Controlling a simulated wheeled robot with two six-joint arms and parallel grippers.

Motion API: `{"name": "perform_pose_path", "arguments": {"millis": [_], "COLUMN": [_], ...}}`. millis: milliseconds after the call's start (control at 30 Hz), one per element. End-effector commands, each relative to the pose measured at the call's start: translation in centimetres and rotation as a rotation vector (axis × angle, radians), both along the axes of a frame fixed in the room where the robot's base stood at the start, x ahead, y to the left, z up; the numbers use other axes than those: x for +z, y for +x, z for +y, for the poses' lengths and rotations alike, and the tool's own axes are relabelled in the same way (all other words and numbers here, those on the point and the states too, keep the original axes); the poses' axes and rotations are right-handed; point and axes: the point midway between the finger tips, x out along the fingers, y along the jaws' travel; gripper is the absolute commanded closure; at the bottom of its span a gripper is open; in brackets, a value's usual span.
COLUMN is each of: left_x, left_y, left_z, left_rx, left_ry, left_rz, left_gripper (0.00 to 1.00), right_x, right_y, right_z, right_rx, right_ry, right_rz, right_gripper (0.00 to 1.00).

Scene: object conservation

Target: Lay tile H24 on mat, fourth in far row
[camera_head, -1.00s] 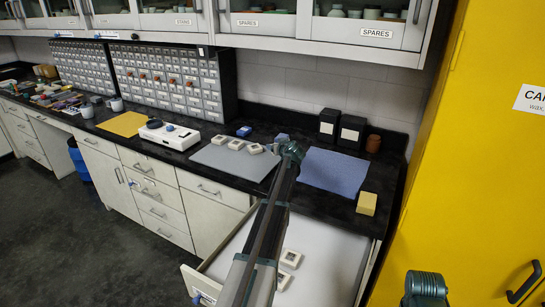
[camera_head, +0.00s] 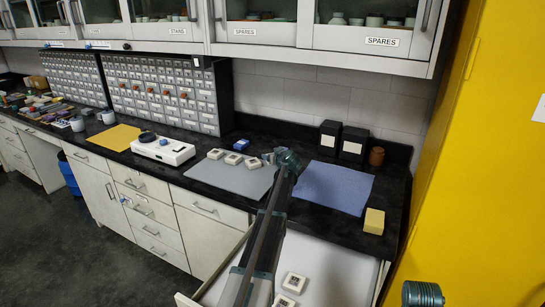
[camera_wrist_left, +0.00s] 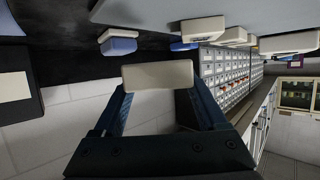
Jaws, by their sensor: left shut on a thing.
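The grey mat (camera_head: 232,181) lies on the black counter, with three pale tiles in a row along its far edge: one at left (camera_head: 215,154), one in the middle (camera_head: 233,159) and one at right (camera_head: 253,163). My left gripper (camera_head: 284,156) is past the right end of that row, at the mat's far right corner. In the left wrist view it is shut on a pale tile (camera_wrist_left: 158,75), edge-on, its marking unreadable. That view appears upside down, with the mat (camera_wrist_left: 220,12) at the top and row tiles (camera_wrist_left: 290,43) apart from the held tile. My right gripper is out of view.
A blue block (camera_head: 241,145) stands behind the row. A blue mat (camera_head: 335,187), yellow block (camera_head: 374,221) and two black boxes (camera_head: 353,143) are to the right. A white device (camera_head: 163,151) is left. The open drawer (camera_head: 325,275) below holds pale tiles (camera_head: 294,282).

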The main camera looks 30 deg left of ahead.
Motion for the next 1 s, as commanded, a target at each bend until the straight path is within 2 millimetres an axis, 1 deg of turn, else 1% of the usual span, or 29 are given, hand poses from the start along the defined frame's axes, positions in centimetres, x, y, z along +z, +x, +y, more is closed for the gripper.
{"name": "perform_pose_path", "arguments": {"millis": [33,100,300,400,500,1000], "left_x": [-1.1,-1.9,-4.0,-4.6,-4.9,-4.9], "left_y": [0.0,0.0,0.0,0.0,0.0,0.0], "left_z": [0.0,0.0,0.0,0.0,0.0,0.0], "left_rx": [0.000,0.000,0.000,0.000,0.000,0.000], "left_ry": [0.000,0.000,0.000,0.000,0.000,0.000], "left_rz": [0.000,0.000,0.000,0.000,0.000,0.000], "left_gripper": [1.00,1.00,1.00,1.00,1.00,1.00], "right_x": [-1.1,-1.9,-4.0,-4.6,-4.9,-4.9], "right_y": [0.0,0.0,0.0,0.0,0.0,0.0], "right_z": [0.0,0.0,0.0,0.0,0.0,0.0], "right_rx": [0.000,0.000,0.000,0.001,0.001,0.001], "right_ry": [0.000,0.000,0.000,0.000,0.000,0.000], "right_rz": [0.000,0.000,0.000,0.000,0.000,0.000], "right_gripper": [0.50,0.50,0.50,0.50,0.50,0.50]}}
